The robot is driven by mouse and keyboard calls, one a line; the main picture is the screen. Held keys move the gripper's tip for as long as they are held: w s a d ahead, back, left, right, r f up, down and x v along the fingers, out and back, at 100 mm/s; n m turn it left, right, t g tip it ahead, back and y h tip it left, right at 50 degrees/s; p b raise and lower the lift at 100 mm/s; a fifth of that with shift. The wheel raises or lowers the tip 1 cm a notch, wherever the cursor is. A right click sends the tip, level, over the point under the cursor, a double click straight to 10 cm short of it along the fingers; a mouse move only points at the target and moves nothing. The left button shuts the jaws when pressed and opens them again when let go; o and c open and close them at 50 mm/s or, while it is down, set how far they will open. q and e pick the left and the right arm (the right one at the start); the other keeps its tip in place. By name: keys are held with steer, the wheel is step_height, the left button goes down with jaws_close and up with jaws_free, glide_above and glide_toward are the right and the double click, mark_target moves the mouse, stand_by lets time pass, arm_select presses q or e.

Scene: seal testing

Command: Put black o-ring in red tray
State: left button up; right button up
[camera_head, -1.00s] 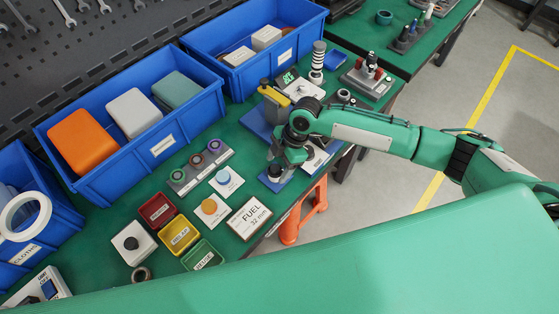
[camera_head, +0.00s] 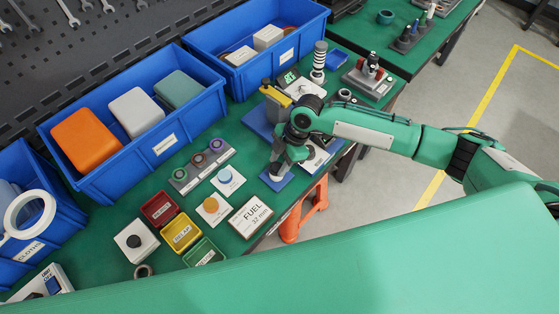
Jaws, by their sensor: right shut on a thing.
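My right gripper (camera_head: 277,171) points down over a small blue pad (camera_head: 275,183) at the right of the bench. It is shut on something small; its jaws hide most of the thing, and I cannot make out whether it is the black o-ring. The small red tray (camera_head: 160,208) stands open at the front middle, left of the yellow tray (camera_head: 181,232), well to the left of the gripper. My left gripper is out of view.
A green tray (camera_head: 204,254) stands in front of the yellow one. Blue bins (camera_head: 170,140) line the back.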

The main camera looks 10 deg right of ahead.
steer(key=shift+r+p, duration=1.6)
steer(key=shift+r, duration=0.35)
